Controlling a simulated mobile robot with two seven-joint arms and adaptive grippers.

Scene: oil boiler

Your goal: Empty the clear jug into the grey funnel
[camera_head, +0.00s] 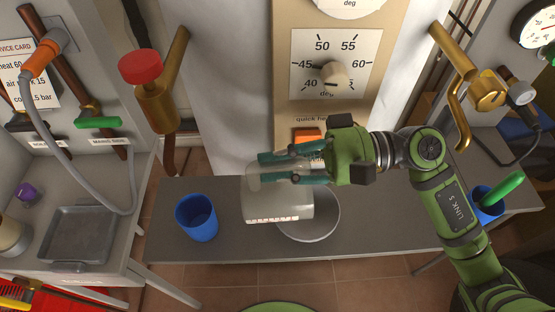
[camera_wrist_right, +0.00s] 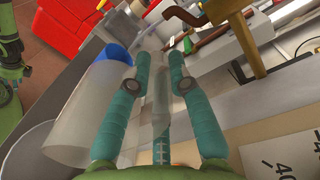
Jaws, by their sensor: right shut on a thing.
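The clear jug (camera_head: 277,204) is in the middle of the head view, above the grey bench. My right gripper (camera_head: 277,166) is shut on it, with the teal fingers along its upper part. In the right wrist view, the fingers (camera_wrist_right: 152,85) close around a clear upright strip, apparently the handle, and the jug body (camera_wrist_right: 85,115) is at the left. A round grey rim (camera_head: 325,225), apparently the grey funnel, lies below and behind the jug and is partly hidden. I cannot tell the jug's tilt or contents. My left gripper is not in view.
A blue cup (camera_head: 197,220) stands left of the jug on the bench (camera_head: 230,248). Another blue cup (camera_head: 487,207) with a green-handled thing stands at the right. A grey tray (camera_head: 80,237) is at the left. A dial panel (camera_head: 335,75) and brass valves rise behind.

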